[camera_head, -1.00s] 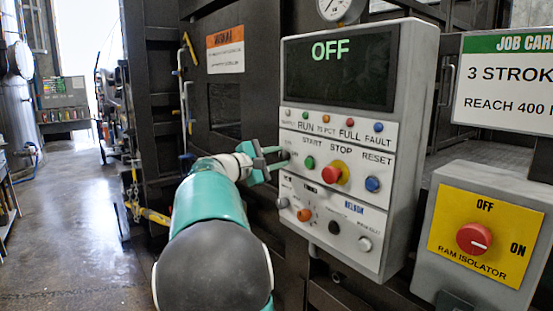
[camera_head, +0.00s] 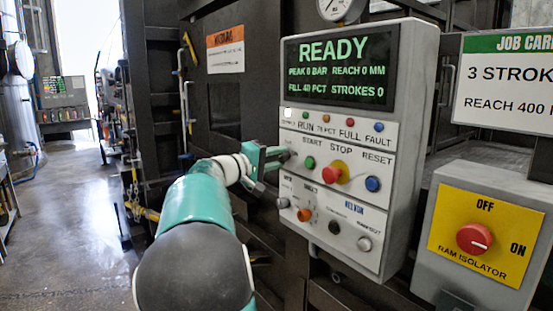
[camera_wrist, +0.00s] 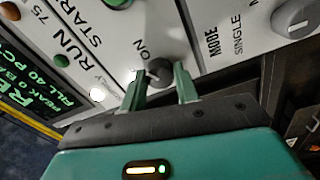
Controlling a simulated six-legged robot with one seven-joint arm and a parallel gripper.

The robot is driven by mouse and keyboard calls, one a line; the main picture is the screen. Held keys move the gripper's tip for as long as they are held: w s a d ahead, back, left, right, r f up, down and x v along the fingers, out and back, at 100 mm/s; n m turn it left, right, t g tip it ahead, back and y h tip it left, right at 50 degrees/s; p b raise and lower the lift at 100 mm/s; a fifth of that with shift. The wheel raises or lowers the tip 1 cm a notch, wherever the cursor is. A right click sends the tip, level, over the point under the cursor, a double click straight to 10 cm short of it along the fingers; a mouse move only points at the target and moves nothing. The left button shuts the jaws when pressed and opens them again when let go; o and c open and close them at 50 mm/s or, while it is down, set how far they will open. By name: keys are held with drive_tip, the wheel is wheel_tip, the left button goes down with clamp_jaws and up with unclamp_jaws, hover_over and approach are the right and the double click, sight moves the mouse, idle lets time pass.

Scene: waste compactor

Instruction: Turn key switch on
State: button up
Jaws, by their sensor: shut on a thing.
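The key switch (camera_wrist: 158,71) is a small dark knob on the pale control panel (camera_head: 402,130), beside an "ON" label in the wrist view. My gripper (camera_wrist: 161,80) has its green fingers on either side of the knob and is shut on it. In the head view my gripper (camera_head: 279,158) is at the panel's left edge, left of the green start button (camera_head: 309,163), and mostly hides the switch. The panel display (camera_head: 338,68) reads READY, with 0 bar, 0 mm, fill 40 pct and strokes 0. A white lamp (camera_head: 288,113) under it is lit.
The red stop button (camera_head: 331,175) and blue reset button (camera_head: 372,184) are to the right. An orange knob (camera_head: 304,214) and other controls sit below. The yellow ram isolator (camera_head: 474,239) stands at right. Open floor (camera_head: 70,235) lies to the left.

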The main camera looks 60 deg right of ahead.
drive_tip(key=shift+m, duration=0.3)
drive_tip(key=o, duration=1)
drive_tip(key=shift+c, duration=0.2)
drive_tip(key=shift+a, duration=0.1)
drive_tip(key=v, duration=1.3)
drive_tip(key=shift+w+a, duration=0.2)
drive_tip(key=shift+a, duration=0.1)
